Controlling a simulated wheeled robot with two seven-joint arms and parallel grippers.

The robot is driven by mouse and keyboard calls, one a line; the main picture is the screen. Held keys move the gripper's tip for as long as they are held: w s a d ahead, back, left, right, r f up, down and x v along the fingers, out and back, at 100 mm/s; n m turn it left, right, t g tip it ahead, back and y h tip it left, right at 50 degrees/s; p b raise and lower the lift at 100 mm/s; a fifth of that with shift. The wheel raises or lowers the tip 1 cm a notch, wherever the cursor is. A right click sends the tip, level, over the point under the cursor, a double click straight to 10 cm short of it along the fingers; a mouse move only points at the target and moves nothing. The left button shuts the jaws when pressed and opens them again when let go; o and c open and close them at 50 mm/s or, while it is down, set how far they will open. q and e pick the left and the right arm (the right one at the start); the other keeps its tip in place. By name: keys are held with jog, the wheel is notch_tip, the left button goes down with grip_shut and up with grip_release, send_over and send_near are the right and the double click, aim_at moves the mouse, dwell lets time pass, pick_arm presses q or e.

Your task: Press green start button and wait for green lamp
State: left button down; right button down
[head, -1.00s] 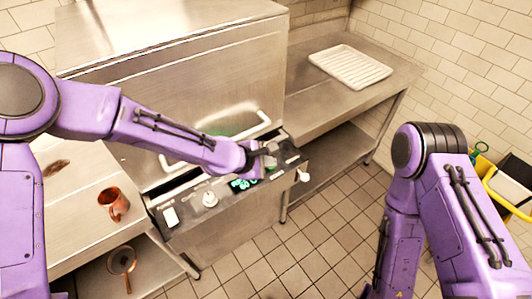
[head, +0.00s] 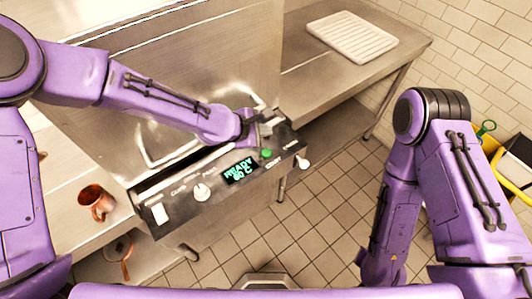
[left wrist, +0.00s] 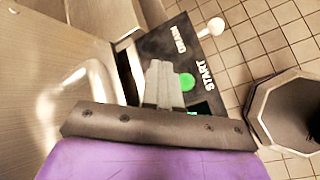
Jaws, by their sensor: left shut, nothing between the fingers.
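The green start button (head: 266,153) is on the dark sloping control panel (head: 222,200) of the steel machine. It also shows in the left wrist view (left wrist: 187,82), beside the word START. My left gripper (head: 265,124) is shut and empty, just behind the button toward the machine. The panel display (head: 240,170) reads READY and 60 C in green. I cannot make out a separate green lamp. My right gripper is out of view.
The panel also has a pale knob (head: 202,192), a white switch (head: 159,213) and a white knob at its right end (head: 303,163). A copper mug (head: 97,202) stands on the left counter. A white ribbed tray (head: 352,38) lies on the right counter (head: 300,72).

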aim_at(265, 155)
pick_arm(q)
notch_tip(265, 155, down, 7)
jog(key=b, duration=0.5)
jog(key=shift+s+d+b, duration=0.1)
jog(key=shift+b, duration=0.3)
jog(key=shift+f, duration=0.15)
dwell(1.2)
jog(key=shift+f, duration=0.4)
jog(key=shift+s, duration=0.1)
jog(key=shift+f+b, duration=0.35)
jog(key=shift+f, duration=0.2)
dwell(0.4)
jog(key=shift+r, duration=0.15)
jog(key=shift+r+p, duration=0.8)
jog(key=shift+p, duration=0.2)
